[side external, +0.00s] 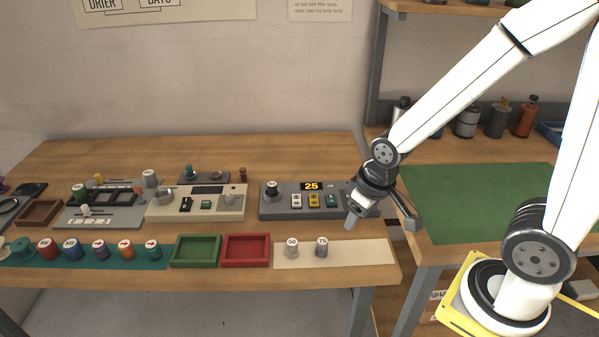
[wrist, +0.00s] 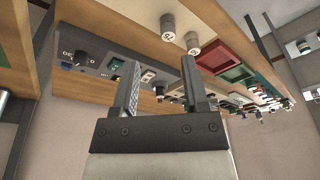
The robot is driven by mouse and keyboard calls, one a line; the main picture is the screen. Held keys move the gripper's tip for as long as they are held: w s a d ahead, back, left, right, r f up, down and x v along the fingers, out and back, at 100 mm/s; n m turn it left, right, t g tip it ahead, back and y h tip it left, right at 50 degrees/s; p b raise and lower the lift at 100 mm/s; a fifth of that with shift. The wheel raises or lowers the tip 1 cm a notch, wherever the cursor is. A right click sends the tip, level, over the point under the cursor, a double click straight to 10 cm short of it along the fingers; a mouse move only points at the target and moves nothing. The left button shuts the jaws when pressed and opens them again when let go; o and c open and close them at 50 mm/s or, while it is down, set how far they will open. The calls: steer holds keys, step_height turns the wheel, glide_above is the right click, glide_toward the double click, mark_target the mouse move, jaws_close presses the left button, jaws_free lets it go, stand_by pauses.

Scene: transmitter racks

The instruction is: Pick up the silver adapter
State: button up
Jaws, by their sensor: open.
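Two small metallic-looking cylinders stand upright and apart on the cream mat (side external: 365,253) at the table's front right. The left one, marked 50 (side external: 292,248), is paler, and the right one, marked 75 (side external: 321,248), is greyer. Either could be the silver adapter; I cannot tell which. Both also show at the top of the wrist view, the 75 cylinder (wrist: 167,26) and the 50 cylinder (wrist: 192,43). My gripper (side external: 382,220) is open and empty, above and to the right of both cylinders, near the grey display unit. In the wrist view my gripper (wrist: 160,60) has its fingers wide apart.
A red tray (side external: 267,250) and a green tray (side external: 217,250) sit left of the mat. Behind the mat is a grey unit (side external: 280,212) with a display reading 25. Several coloured cylinders stand on a teal strip (side external: 173,265) at left. A green mat (side external: 480,180) lies clear on the right table.

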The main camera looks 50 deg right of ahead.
mark_target(296, 249)
steer(key=w+a+f+t, duration=0.1)
steer(key=w+f, duration=0.1)
steer(key=w+a+f+t, duration=0.2)
steer(key=f, duration=0.1)
steer(key=w+a+f+t, duration=0.1)
steer(key=w+a+f, duration=0.1)
steer(key=shift+f+m+t+y, duration=0.3)
steer(key=shift+t, duration=0.1)
steer(key=shift+w+a+f+t, duration=0.2)
steer(key=shift+a+f+t, duration=0.05)
steer(key=shift+f+t, duration=0.3)
steer(key=shift+a+f+t, duration=0.3)
steer(key=shift+f+t, duration=0.35)
steer(key=shift+s+a+f+t, duration=0.1)
steer(key=shift+s+f+t, duration=0.1)
steer(key=shift+f+t, duration=0.4)
steer(key=shift+s+f+t, duration=0.15)
steer(key=shift+s+t, duration=0.5)
steer(key=shift+t, duration=0.35)
steer(key=shift+s+t, duration=0.6)
steer(key=shift+t, duration=0.1)
steer(key=shift+x, duration=1.3)
